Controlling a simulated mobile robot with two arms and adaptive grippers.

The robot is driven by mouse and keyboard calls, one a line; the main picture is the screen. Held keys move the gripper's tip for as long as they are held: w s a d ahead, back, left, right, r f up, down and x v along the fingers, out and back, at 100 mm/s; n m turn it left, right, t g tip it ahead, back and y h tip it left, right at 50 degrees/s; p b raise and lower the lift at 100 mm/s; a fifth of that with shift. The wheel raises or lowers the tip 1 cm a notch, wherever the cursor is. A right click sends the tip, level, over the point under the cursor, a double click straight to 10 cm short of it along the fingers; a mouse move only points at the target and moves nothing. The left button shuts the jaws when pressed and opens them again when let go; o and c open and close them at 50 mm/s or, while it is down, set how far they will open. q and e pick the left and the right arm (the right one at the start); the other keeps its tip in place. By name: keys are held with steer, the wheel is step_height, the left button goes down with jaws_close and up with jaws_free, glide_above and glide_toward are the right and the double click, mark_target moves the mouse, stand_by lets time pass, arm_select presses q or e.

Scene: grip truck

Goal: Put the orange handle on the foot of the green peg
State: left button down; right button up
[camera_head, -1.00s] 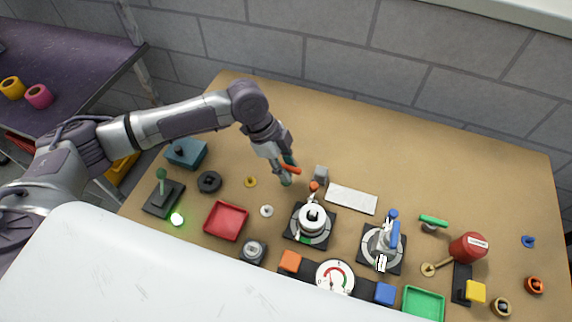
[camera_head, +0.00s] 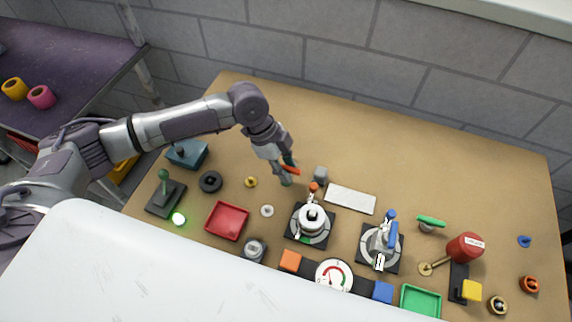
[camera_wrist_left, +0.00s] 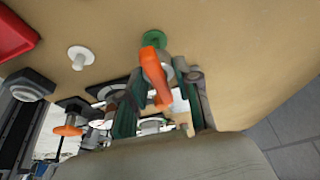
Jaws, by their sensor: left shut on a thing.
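My left gripper (camera_head: 286,176) is above the table left of the middle, pointing down. It is shut on the orange handle (camera_head: 291,169). In the left wrist view the orange handle (camera_wrist_left: 156,78) sits between the dark green finger pads, its rounded end toward the top of the picture. Just past that end, a round green piece (camera_wrist_left: 154,39) lies on the table, partly covered by the handle; it looks like the green peg's foot. I cannot tell whether handle and green piece touch. In the head view the gripper hides that spot. My right gripper is not in view.
A white plate (camera_head: 350,199), a red tray (camera_head: 227,221) and small rings lie around. The table behind the gripper is clear.

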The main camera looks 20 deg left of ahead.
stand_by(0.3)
arm_select(q)
steer(key=shift+f, duration=0.2)
steer(key=shift+f, duration=0.4)
stand_by(0.6)
steer(key=shift+f, duration=0.45)
steer(key=shift+f, duration=0.45)
stand_by(1.0)
steer(key=shift+c, duration=2.1)
jaws_free()
